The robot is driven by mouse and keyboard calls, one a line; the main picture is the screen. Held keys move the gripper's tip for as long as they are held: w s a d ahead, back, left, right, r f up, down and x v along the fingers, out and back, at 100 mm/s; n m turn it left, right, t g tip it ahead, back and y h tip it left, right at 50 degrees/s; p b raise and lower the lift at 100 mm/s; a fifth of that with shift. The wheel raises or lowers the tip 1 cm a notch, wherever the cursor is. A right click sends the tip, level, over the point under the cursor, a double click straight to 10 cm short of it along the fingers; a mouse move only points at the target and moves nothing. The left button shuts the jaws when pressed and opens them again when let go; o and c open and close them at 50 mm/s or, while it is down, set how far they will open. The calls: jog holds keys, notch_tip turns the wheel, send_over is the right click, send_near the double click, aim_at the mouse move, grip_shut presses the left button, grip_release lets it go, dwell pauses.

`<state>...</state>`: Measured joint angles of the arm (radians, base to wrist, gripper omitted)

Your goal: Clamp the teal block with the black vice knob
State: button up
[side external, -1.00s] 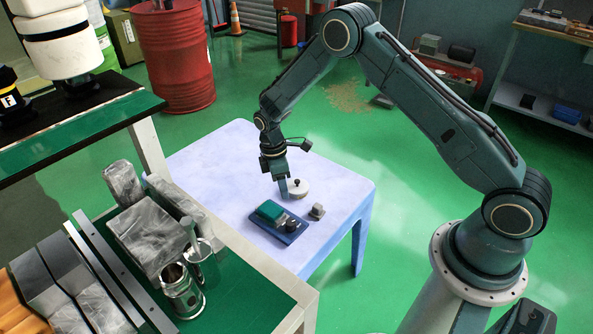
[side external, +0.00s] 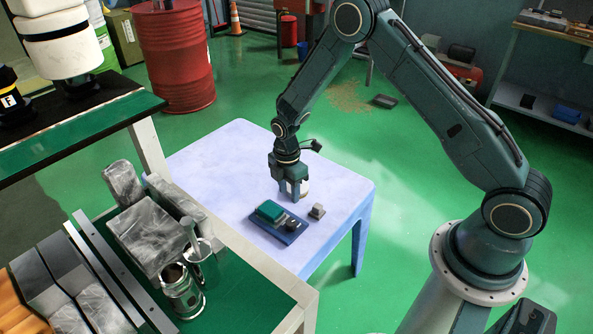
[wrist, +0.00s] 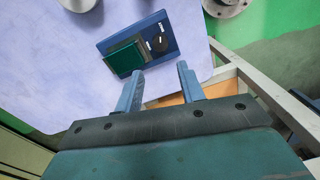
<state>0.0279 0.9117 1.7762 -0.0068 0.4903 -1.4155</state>
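The teal block (side external: 270,210) lies on the blue vice base (side external: 287,238) on the pale table. A grey jaw stands beside it, with the black vice knob (side external: 292,224) on the right part of the base. In the wrist view the teal block (wrist: 125,58) and black knob (wrist: 158,42) show beyond my fingertips. I cannot tell whether the jaw touches the block. My gripper (side external: 289,194) points down behind the vice in the side view, apart from it. In the wrist view my gripper (wrist: 160,70) is open, with nothing between its fingers.
A white round object (side external: 304,188) is partly hidden behind my gripper. The cart (side external: 262,270) with metal blocks and cylinders is at the front left. The pale table (side external: 215,165) is clear at its left.

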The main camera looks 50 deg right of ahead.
aim_at(291, 222)
jog(key=f, duration=1.2)
jog(key=shift+s+f, duration=0.25)
jog(key=shift+f, duration=0.05)
jog(key=c, duration=0.7)
